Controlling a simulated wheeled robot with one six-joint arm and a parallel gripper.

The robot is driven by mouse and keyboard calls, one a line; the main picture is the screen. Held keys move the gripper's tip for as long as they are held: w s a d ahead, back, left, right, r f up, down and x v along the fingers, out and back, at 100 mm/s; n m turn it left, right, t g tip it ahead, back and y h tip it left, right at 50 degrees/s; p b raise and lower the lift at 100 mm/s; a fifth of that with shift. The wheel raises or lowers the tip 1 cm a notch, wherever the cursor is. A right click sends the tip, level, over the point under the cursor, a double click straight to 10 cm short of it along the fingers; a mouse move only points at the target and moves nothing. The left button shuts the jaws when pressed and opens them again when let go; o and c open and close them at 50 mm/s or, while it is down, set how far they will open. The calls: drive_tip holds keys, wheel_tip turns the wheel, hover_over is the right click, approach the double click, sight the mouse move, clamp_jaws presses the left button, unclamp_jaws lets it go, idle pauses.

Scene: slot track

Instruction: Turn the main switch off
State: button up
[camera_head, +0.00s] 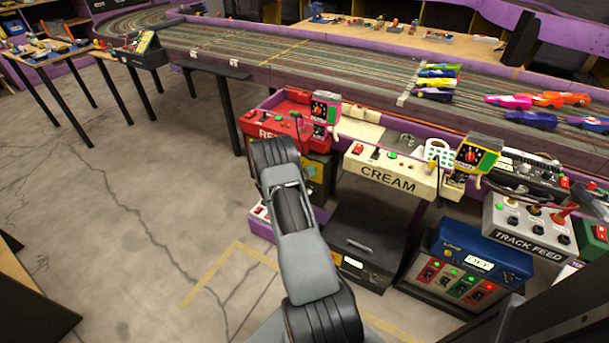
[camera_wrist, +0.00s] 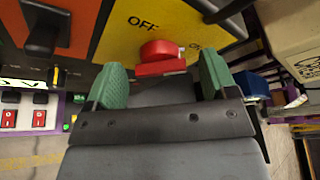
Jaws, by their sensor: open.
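The main switch is a red rotary knob (camera_wrist: 160,57) on a yellow panel (camera_wrist: 112,42) in the wrist view. "OFF" is printed on the panel above and left of the knob, and a partly hidden "ON" is to its right. Which label the knob points to is not clear. My gripper (camera_wrist: 163,72) is open, with a green-padded finger on each side of the knob and a gap showing on both sides. In the head view my arm hides the gripper and the knob; a yellow panel edge (camera_head: 314,174) shows beside the arm.
In the wrist view an orange panel with a black switch (camera_wrist: 42,35) is at the left. In the head view a red box (camera_head: 279,125), a CREAM console (camera_head: 387,180) and a blue-topped power box (camera_head: 483,252) stand near the track (camera_head: 330,72). Floor is clear at left.

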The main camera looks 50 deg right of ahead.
drive_tip(key=shift+c, duration=0.4)
drive_tip(key=c, duration=0.9)
drive_tip(key=shift+o, duration=0.2)
drive_tip(key=n+g+h, duration=0.1)
drive_tip(key=n, duration=0.2)
drive_tip(key=shift+w+f, duration=0.1)
drive_tip(key=shift+f, duration=0.1)
drive_tip(key=n+h, duration=0.1)
drive_tip(key=n, duration=0.1)
drive_tip(key=n+h+b, duration=0.1)
drive_tip(key=n, duration=0.2)
drive_tip(key=n+h+b, duration=0.1)
drive_tip(key=n, duration=0.2)
drive_tip(key=shift+f+g+h, duration=0.3)
drive_tip(key=shift+g, duration=0.1)
drive_tip(key=shift+n+t+h+b, duration=0.25)
drive_tip(key=shift+n+t+h, duration=0.15)
drive_tip(key=shift+n, duration=1.05)
drive_tip(key=shift+n+t+h+b, duration=0.2)
drive_tip(key=shift+n+t+h, duration=0.15)
drive_tip(key=shift+n, duration=1.4)
